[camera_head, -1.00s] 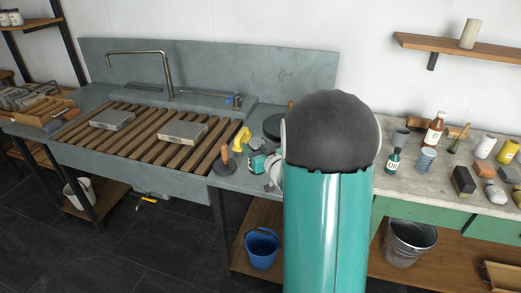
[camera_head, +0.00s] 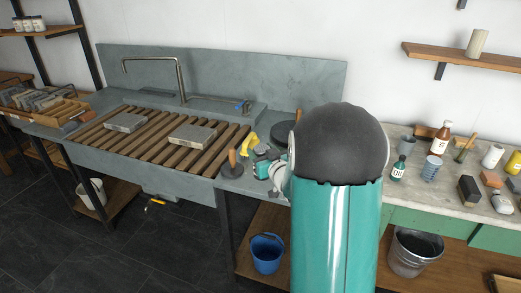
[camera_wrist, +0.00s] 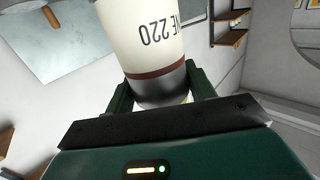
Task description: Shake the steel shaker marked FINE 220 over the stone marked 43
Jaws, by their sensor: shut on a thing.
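The shaker (camera_wrist: 145,35) fills the upper middle of the wrist view, with a cream label reading "NE 220" upside down, a dark red band and a steel end. My gripper (camera_wrist: 160,88) is shut on it, one finger on each side. In the head view my gripper (camera_head: 266,163) is partly hidden by my own arm, and I cannot make out the shaker there. Two grey stones lie on the slatted wooden rack over the sink, a left stone (camera_head: 125,122) and a right stone (camera_head: 192,134). Both lie left of my gripper. Their marks are too small to read.
A tall faucet (camera_head: 181,78) stands behind the slatted rack (camera_head: 165,153). A yellow object (camera_head: 250,143) and a dark disc with a wooden handle (camera_head: 232,168) sit close to my gripper. Bottles (camera_head: 440,139) and cups crowd the right counter. A blue bucket (camera_head: 267,255) is below.

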